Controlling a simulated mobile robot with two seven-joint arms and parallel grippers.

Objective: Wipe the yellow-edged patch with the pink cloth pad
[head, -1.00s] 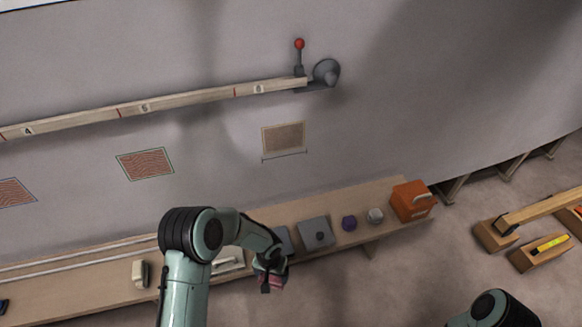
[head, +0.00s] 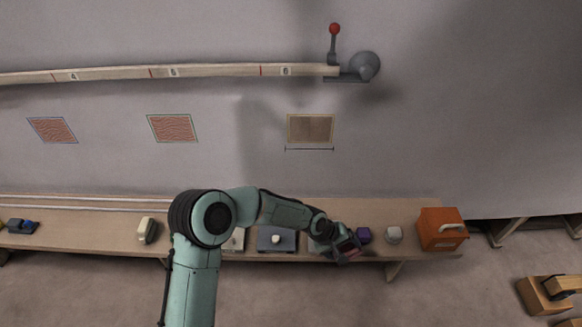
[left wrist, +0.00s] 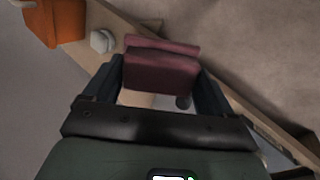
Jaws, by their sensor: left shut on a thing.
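The yellow-edged patch (head: 310,128) is a brownish rectangle on the grey hull wall, under the right end of the wooden strip. My left gripper (head: 346,246) is at the bench's front edge, below and a little right of the patch and apart from it. It is shut on the pink cloth pad (left wrist: 160,70), which sits between the two fingers in the left wrist view. In the head view only a little of the pad (head: 352,255) shows, under the gripper. My right gripper is out of view.
The bench (head: 420,212) carries an orange box (head: 440,230), a pale knob-like piece (head: 394,234), a purple piece (head: 363,235) and a grey block (head: 270,240). Green-edged (head: 172,128) and blue-edged (head: 52,130) patches lie left. A red-knobbed lever (head: 334,45) stands above. The wall around the patch is clear.

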